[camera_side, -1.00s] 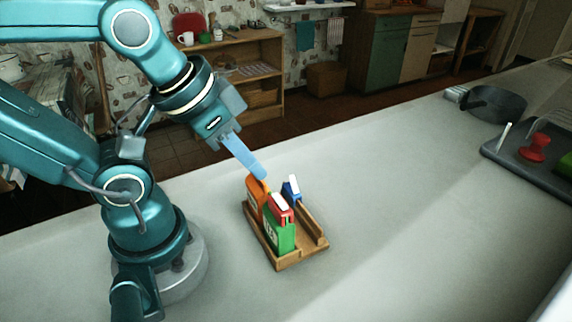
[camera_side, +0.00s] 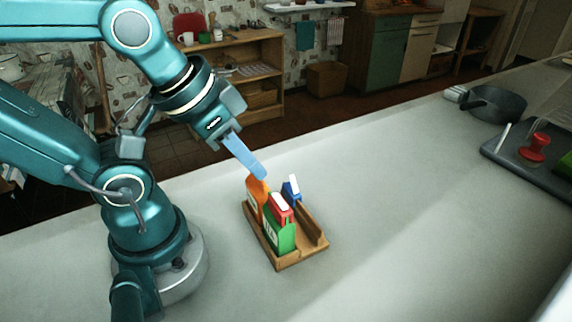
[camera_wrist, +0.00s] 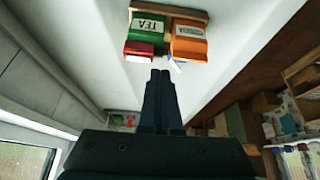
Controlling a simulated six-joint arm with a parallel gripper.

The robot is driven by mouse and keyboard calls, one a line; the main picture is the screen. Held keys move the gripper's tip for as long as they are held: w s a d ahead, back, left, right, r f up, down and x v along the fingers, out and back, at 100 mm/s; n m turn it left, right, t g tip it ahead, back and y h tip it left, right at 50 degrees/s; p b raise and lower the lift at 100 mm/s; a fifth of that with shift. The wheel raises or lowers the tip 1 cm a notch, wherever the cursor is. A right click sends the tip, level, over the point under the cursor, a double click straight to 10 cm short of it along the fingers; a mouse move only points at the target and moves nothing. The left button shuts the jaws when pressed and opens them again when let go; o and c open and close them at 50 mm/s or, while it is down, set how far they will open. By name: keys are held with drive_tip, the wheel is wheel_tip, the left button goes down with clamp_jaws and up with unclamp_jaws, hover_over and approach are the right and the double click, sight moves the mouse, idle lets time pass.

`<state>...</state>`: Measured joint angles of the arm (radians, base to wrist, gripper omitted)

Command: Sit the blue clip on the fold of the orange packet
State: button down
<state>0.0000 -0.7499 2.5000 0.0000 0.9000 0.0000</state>
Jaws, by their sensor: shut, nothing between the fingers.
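The orange packet (camera_side: 254,198) stands upright at the back left of the wooden tray, its top under my gripper; the wrist view shows it at top right (camera_wrist: 189,38). The blue clip (camera_side: 291,191), with a white tab, is at the back right of the tray, apart from the orange packet's top in the side view. In the wrist view a small white and blue piece (camera_wrist: 175,66) shows beside the orange packet, mostly hidden. My gripper (camera_side: 263,175) is shut and empty, its fingertips just above the orange packet; whether they touch it I cannot tell.
A green TEA packet (camera_side: 279,238) with a red clip (camera_side: 280,208) stands in front of the orange one in the wooden tray (camera_side: 303,257). A pan (camera_side: 497,103) and a dark tray with a red object (camera_side: 535,147) lie far right. The counter between is clear.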

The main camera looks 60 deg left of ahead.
drive_tip(key=c, duration=0.6)
unclamp_jaws()
drive_tip(key=shift+c, duration=0.2)
drive_tip(key=n+g, duration=0.5)
drive_tip(key=n, duration=1.2)
hover_over(295, 187)
wheel_tip(295, 187, down, 6)
drive_tip(key=shift+w+d+r, duration=0.1)
drive_tip(key=shift+w+r, duration=0.05)
drive_tip(key=shift+r, duration=0.05)
drive_tip(key=shift+f+g, duration=0.3)
drive_tip(key=shift+f, duration=2.75)
